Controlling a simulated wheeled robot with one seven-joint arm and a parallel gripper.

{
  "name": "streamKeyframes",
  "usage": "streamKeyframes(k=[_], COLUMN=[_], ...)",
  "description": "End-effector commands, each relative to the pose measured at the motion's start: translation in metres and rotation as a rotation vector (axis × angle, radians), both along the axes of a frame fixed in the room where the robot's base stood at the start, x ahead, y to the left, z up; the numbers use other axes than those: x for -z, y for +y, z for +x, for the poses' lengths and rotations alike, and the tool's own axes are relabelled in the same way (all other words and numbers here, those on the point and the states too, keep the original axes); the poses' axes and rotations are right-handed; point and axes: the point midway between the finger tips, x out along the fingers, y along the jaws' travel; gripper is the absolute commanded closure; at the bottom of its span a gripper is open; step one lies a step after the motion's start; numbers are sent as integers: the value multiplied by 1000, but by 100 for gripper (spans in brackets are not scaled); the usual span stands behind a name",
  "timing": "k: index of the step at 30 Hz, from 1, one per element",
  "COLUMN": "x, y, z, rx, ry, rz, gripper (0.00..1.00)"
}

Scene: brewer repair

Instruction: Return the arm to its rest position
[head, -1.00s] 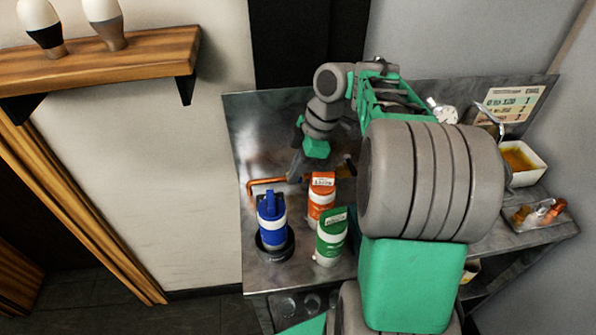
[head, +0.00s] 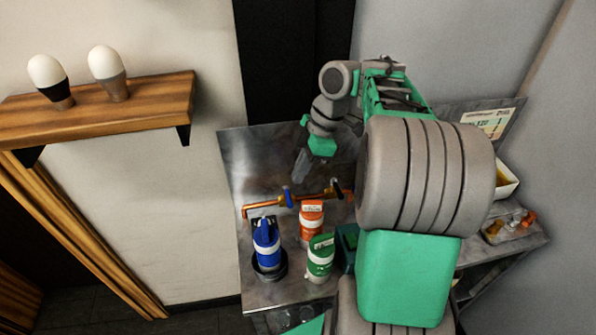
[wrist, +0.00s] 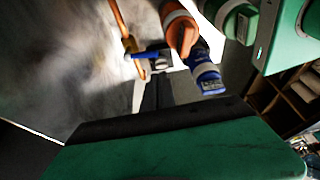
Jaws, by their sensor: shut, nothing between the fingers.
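My gripper (head: 301,166) is shut and empty. In the head view it hangs in front of the metal back panel, above the copper pipe (head: 262,206) and apart from it. The pipe carries a blue valve handle (head: 288,197). In the wrist view the dark fingers (wrist: 157,92) point toward the copper pipe (wrist: 118,18) and its blue handle (wrist: 150,53). My arm's large grey and green links hide the right part of the bench.
A blue-and-white canister (head: 266,246) stands in a dark round base. An orange bottle (head: 311,216) and a green bottle (head: 319,258) stand beside it. A white bin (head: 508,183) and a tray (head: 515,230) are at right. A wooden shelf (head: 130,108) is at upper left.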

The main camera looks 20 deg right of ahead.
Motion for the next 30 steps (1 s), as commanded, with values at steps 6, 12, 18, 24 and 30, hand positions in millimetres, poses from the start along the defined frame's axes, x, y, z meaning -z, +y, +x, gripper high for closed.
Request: streamKeyframes(k=[6, 12, 18, 24, 30], x=[1, -9, -16, -2, 2], y=[-1, 30, 94, 94, 88], z=[0, -4, -48, -92, -97], rx=[1, 171, 825, 1294, 1361], ry=[-1, 21, 31, -16, -20], rz=[0, -24, -52, 5, 14], gripper=[100, 100, 100, 100, 100])
